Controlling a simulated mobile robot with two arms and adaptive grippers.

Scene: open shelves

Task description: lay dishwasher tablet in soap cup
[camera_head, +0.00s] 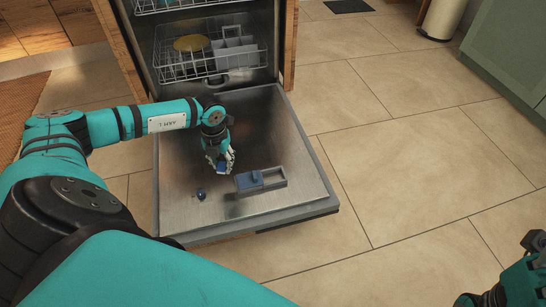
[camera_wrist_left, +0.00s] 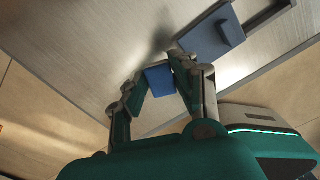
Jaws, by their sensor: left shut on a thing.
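My left gripper (camera_head: 222,166) is shut on a small blue dishwasher tablet (camera_wrist_left: 159,80). It holds the tablet between its fingertips above the lowered dishwasher door, and a bit of blue shows at the tips in the head view. The soap cup (camera_head: 275,176) is on the door, just right of and nearer than the gripper. Its blue lid (camera_head: 249,181) with a raised block covers the left part; the right part looks like an open recess. In the left wrist view the lid (camera_wrist_left: 213,35) is up and right of the tablet, apart from it. My right gripper (camera_head: 503,294) is at the lower right corner, partly cut off.
The open door (camera_head: 185,222) lies flat around the soap cup. A dark blue round cap (camera_head: 201,194) sits left of the cup. Behind is the lower rack (camera_head: 175,68) with a yellow plate (camera_head: 191,43) and a grey basket (camera_head: 235,52). Floor at right is clear.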

